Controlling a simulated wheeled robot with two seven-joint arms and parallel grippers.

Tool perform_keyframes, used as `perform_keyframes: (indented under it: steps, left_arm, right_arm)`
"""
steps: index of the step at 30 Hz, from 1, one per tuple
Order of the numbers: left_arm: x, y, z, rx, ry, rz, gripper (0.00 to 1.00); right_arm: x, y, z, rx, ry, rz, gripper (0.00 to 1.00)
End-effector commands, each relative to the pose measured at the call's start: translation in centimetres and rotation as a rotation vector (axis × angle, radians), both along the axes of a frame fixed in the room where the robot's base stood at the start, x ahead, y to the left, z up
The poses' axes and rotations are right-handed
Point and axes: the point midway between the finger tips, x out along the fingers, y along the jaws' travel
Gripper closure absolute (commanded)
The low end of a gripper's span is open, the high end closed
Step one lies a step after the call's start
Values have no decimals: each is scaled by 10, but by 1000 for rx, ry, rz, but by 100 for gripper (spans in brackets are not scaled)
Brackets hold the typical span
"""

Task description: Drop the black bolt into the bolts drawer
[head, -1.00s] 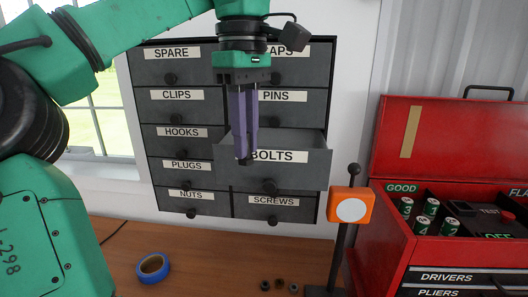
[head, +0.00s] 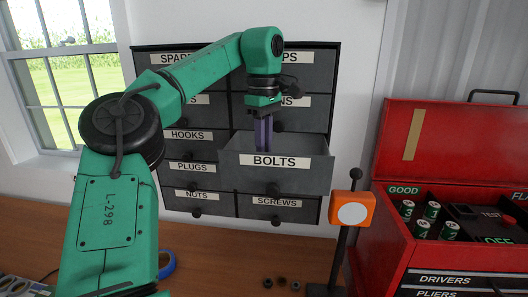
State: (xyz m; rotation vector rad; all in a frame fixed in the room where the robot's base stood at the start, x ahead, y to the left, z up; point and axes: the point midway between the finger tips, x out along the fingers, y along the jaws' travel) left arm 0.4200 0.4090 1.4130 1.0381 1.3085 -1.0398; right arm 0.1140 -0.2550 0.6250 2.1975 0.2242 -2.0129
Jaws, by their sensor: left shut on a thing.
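The bolts drawer (head: 290,178) is pulled out of the dark grey cabinet, with the label BOLTS on its front. My left gripper (head: 263,146) points down over the open drawer, and its purple fingers reach in behind the drawer front. The fingers are close together, shut on the black bolt. The bolt and the very fingertips are hidden by the drawer front now; a small dark tip showed between the fingers earlier. My right gripper is not in view.
Other cabinet drawers, such as SCREWS (head: 276,210) and HOOKS (head: 186,146), are shut. An orange device on a stand (head: 352,210) is right of the drawer. A red toolbox (head: 425,150) stands at the right. Several small dark parts (head: 281,281) lie on the wooden bench (head: 220,262).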

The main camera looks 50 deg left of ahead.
Motion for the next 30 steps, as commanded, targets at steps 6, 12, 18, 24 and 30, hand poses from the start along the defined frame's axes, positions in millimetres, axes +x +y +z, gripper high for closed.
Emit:
perform_keyframes:
  steps: [6, 12, 18, 24, 30]
  left_arm:
    - [3, 2, -11, 2, -1, 0, 100]
    - [3, 3, -14, 2, 1, 0, 100]
    - [3, 2, -20, 1, 2, 0, 100]
    - [3, 2, -23, 1, 1, 1, 74]
    - [3, 2, -23, 1, 1, 0, 51]
  right_arm:
    - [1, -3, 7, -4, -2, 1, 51]
    - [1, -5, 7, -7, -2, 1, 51]
    - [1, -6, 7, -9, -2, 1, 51]
    - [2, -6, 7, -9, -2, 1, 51]
    - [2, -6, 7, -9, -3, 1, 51]
